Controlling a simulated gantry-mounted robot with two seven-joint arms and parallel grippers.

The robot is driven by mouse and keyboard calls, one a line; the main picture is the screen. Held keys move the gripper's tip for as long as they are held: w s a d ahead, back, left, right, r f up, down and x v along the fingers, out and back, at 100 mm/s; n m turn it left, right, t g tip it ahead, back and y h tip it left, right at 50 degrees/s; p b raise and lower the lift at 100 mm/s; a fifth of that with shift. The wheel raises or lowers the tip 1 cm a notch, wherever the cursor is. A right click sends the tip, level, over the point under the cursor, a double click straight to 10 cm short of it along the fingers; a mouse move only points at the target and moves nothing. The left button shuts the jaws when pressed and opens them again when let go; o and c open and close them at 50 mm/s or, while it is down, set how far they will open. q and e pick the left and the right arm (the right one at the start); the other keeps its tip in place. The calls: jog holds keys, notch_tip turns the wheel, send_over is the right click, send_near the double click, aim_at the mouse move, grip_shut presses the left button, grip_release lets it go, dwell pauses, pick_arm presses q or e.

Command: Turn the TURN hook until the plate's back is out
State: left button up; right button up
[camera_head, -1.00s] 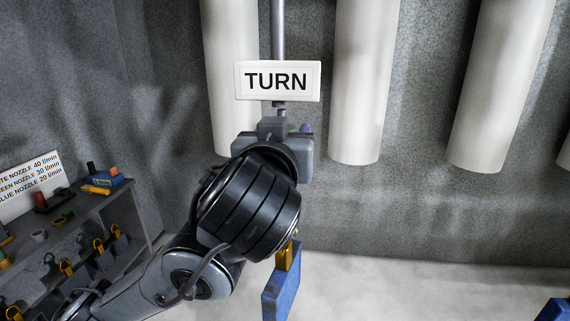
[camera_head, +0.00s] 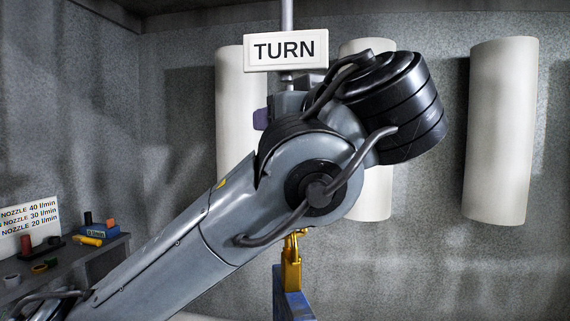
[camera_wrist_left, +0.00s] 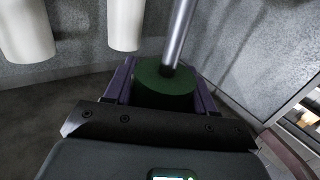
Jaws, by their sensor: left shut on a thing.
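The white TURN sign (camera_head: 286,51) hangs on a metal rod at the top middle of the head view. Below it my left arm covers most of the hook. In the left wrist view the purple fingers of my left gripper (camera_wrist_left: 163,76) are shut on a dark green round collar (camera_wrist_left: 165,92), with the metal rod (camera_wrist_left: 180,35) rising from it. A yellow hook piece (camera_head: 291,265) shows under my arm, with a blue plate (camera_head: 291,306) hanging from it, cut off by the lower edge. Which side of the plate faces me is unclear. My right gripper is out of view.
White cylinders (camera_head: 503,130) hang along the grey wall behind. At the left is a rack with small coloured parts (camera_head: 88,241) and a nozzle sign (camera_head: 30,227). The wrist view shows a bright opening (camera_wrist_left: 303,118) at the right.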

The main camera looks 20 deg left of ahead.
pick_arm(q)
jog(key=shift+f+n+g+y+b, duration=0.35)
jog(key=shift+n+g+y+b, duration=0.25)
jog(key=shift+g+b, duration=0.15)
jog(key=n+g+y+b, duration=0.1)
jog(key=n+g+b, duration=0.1)
jog(key=g, duration=0.1)
jog(key=shift+s+y, duration=0.15)
jog(key=shift+y, duration=0.25)
jog(key=shift+r+n+g, duration=0.2)
jog(key=shift+n+g, duration=0.3)
jog(key=shift+g, duration=0.05)
jog(key=n+g, duration=0.1)
jog(key=n+g+y+p, duration=0.1)
jog(key=g, duration=0.1)
jog(key=shift+s+a+r, duration=0.15)
jog(key=shift+s, duration=0.05)
jog(key=shift+s+a+n+g+y+p, duration=0.15)
jog(key=shift+n+g+y+p, duration=0.15)
jog(key=shift+n+g+p, duration=0.8)
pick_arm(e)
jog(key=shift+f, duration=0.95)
pick_arm(q)
jog(key=shift+g, duration=0.4)
